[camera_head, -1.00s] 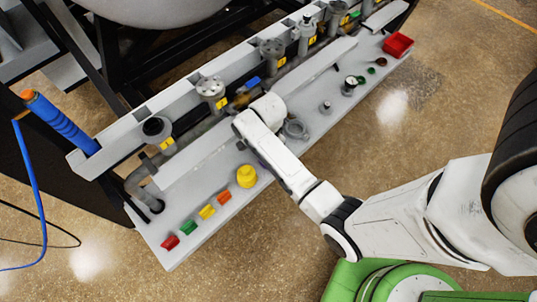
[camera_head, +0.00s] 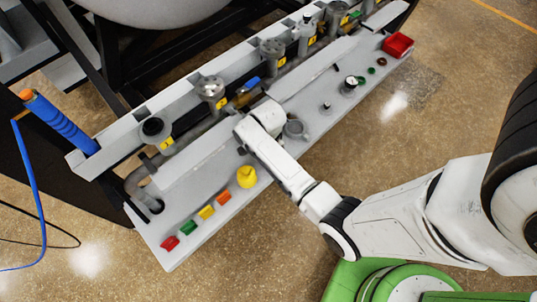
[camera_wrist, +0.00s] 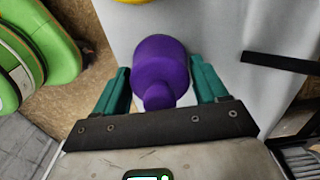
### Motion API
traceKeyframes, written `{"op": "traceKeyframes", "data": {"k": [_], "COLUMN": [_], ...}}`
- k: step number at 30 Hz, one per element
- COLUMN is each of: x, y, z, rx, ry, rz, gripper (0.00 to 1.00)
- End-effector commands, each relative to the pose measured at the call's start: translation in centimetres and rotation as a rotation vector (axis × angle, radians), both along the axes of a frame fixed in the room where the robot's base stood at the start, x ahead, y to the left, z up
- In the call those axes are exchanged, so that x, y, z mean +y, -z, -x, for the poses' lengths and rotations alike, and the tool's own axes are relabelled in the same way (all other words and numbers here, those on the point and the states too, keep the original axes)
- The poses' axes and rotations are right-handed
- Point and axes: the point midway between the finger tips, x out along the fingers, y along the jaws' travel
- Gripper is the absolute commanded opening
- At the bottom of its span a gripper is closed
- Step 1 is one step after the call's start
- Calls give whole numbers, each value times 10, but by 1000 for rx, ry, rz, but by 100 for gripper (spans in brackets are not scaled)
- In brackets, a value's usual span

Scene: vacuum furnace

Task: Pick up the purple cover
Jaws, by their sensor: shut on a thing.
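The purple cover (camera_wrist: 160,65) shows in the wrist view, a rounded cap with a narrower knob on the near side. My gripper (camera_wrist: 160,72) has its two green fingers on either side of it and is shut on it. The grey panel surface lies behind the cover, and I cannot tell whether the cover still touches it. In the head view my white arm hides the gripper and the cover.
In the head view the sloping grey panel (camera_head: 300,150) carries a yellow knob (camera_head: 247,176), several coloured blocks near its lower left end, a gauge (camera_head: 350,84) and a red box (camera_head: 398,45). Grey valves and pipes run along the back. A blue cylinder (camera_head: 60,125) stands left.

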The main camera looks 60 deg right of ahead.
Motion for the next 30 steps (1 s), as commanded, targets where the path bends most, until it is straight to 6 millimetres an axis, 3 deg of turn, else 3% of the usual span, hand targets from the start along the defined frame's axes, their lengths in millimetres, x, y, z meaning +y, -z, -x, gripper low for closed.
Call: {"op": "traceKeyframes", "data": {"k": [3, 11, 16, 20, 30], "x": [0, 0, 0, 0, 1], "y": [0, -1, -12, -32, -92], "z": [0, 0, -1, -1, 52], "rx": [0, 0, -2, -3, -3], "ry": [0, 0, 0, 0, 1], "rz": [0, 0, 1, 1, 2], "gripper": [42, 42, 42, 42, 42]}}
